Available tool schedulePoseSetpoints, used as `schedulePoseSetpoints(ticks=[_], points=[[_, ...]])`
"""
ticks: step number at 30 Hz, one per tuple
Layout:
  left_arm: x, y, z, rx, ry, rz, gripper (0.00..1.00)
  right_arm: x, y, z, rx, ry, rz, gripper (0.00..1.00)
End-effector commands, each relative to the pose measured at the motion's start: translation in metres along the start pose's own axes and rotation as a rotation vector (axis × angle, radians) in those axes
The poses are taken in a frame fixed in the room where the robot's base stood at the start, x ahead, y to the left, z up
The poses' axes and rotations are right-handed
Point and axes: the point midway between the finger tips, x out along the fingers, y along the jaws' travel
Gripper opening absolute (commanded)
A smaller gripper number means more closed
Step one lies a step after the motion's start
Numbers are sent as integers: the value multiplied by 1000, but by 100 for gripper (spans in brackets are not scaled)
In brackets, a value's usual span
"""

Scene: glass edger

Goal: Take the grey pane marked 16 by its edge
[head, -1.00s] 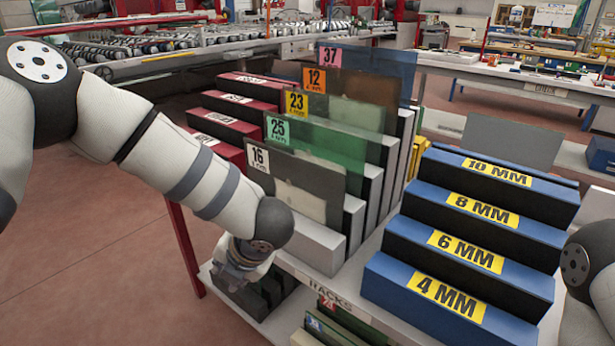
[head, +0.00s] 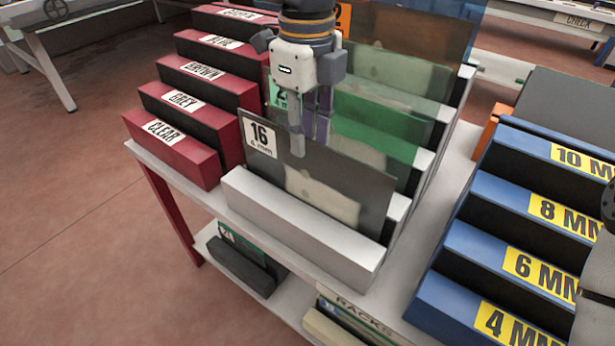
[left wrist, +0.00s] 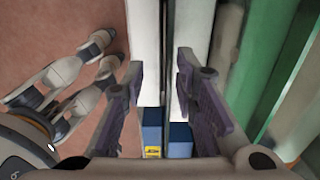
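The grey pane marked 16 (head: 362,188) stands upright in the front slot behind a pale rack bar (head: 300,228). Its white 16 label (head: 262,138) is at its upper left corner. My left gripper (head: 310,140) points down at the pane's top edge, one finger in front and the other seemingly behind. In the left wrist view the fingers (left wrist: 160,66) are apart, with a thin dark edge (left wrist: 163,45) between them; contact is not visible.
A green pane (head: 375,125) and other panes stand close behind. Red stepped racks (head: 172,150) are at left, blue stepped racks marked in MM (head: 470,262) at right. A lower shelf (head: 290,300) holds more pieces. Open floor lies at left.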

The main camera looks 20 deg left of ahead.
Motion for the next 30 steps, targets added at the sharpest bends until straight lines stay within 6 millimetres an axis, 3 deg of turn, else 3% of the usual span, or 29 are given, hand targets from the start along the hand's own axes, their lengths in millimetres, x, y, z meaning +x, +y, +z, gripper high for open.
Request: schedulePoseSetpoints(ticks=[14,20,23,24,30], points=[[68,-7,7,0,-1,3,27,10,0,7,0,-33,1,40],[68,-8,7,0,-2,-3,24,9,0,6,0,-30,1,40],[68,-8,7,1,-2,-3,2,9,0,6,0,-30,1,40],[68,-8,7,1,-2,-3,0,9,0,6,0,-30,1,40],[67,-8,7,1,-2,-4,0,9,0,6,0,-30,1,40]])
